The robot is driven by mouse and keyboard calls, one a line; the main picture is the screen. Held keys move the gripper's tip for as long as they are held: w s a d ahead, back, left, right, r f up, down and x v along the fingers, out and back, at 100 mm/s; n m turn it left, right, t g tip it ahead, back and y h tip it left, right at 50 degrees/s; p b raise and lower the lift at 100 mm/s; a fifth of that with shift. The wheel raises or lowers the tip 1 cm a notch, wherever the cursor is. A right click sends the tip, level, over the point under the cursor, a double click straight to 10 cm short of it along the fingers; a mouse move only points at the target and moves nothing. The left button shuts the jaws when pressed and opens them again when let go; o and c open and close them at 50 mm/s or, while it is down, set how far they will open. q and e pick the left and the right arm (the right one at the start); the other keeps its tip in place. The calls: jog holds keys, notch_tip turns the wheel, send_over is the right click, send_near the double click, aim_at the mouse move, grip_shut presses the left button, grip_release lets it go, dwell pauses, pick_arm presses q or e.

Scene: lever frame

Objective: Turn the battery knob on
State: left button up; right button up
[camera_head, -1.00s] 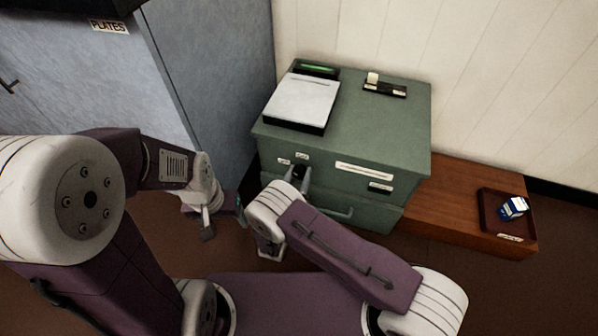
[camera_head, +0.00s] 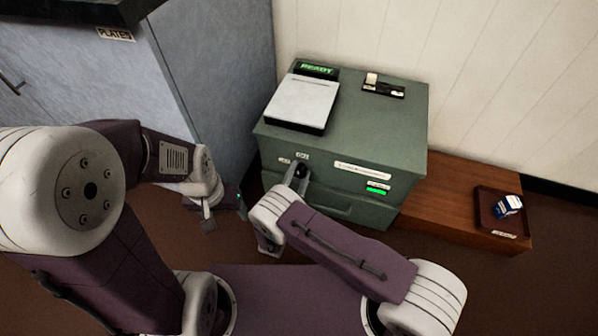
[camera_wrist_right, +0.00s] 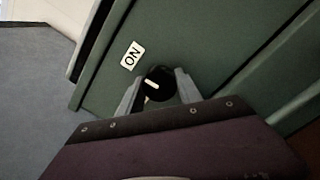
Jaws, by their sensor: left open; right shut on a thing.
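The battery knob (camera_head: 300,170) is a small black round knob on the front of the green cabinet (camera_head: 372,125). In the right wrist view the knob (camera_wrist_right: 160,82) has a white pointer mark, with a white ON label (camera_wrist_right: 132,55) up and left of it. My right gripper (camera_wrist_right: 158,92) is shut on the knob, one finger on each side; it also shows at the cabinet front in the head view (camera_head: 297,180). My left gripper (camera_head: 225,212) is open and empty, left of the cabinet and apart from it.
A display reading READY in green (camera_head: 317,69) stands behind a white-topped device (camera_head: 302,101) on the cabinet. A green light (camera_head: 376,190) glows on the cabinet front. A low wooden bench (camera_head: 440,200) at right holds a tray (camera_head: 483,207) with a blue-and-white box (camera_head: 508,205).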

pick_arm(q)
jog(key=shift+r, duration=0.2)
pick_arm(e)
jog(key=shift+m, duration=0.6)
jog(key=o, duration=1.4)
jog(key=shift+c, duration=0.2)
